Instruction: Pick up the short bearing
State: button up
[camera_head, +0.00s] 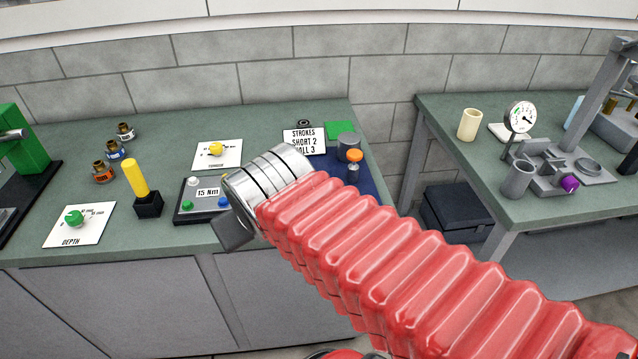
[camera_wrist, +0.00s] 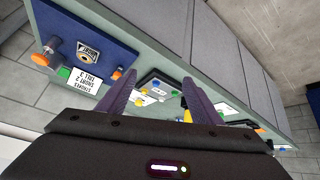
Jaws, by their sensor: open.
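I cannot tell for sure which thing is the short bearing. The wrist view shows the blue mat (camera_wrist: 62,28) at upper left, with a pale label or part (camera_wrist: 88,53) whose print is too small to read surely. My gripper (camera_wrist: 160,98) is open, with two purple fingers apart and nothing between them. In the head view my arm covers part of the mat, and only a dark piece of my gripper (camera_head: 232,232) shows.

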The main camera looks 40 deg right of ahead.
jog(key=shift+o, duration=0.3)
jog(key=w+d+r+h, duration=0.1)
jog(key=w+d, duration=0.1)
jog(key=d, duration=0.3)
jog(key=w+d+t+h, duration=0.1)
jog(key=w+d, duration=0.1)
jog(key=d, duration=0.3)
jog(key=w+d+r+m+t+h, duration=0.1)
jog(key=w+d+h, duration=0.1)
jog(key=d, duration=0.4)
jog(key=shift+w+r, duration=0.3)
jog(key=w+d+t+h, duration=0.2)
jog(key=d, duration=0.7)
jog(key=s+d+f+n+t+y, duration=0.1)
jog(key=s+d+f+n+y, duration=0.15)
jog(key=d+f, duration=0.25)
jog(key=s+a+f+t+y, duration=0.1)
jog(key=s+a+f+y, duration=0.2)
jog(key=s+f+y, duration=0.2)
jog(key=shift+s+f+m+t, duration=0.4)
jog(key=shift+s+f, duration=0.15)
jog(key=shift+s, duration=0.55)
jog(key=shift+x, duration=4.35)
jog(key=shift+x, duration=2.6)
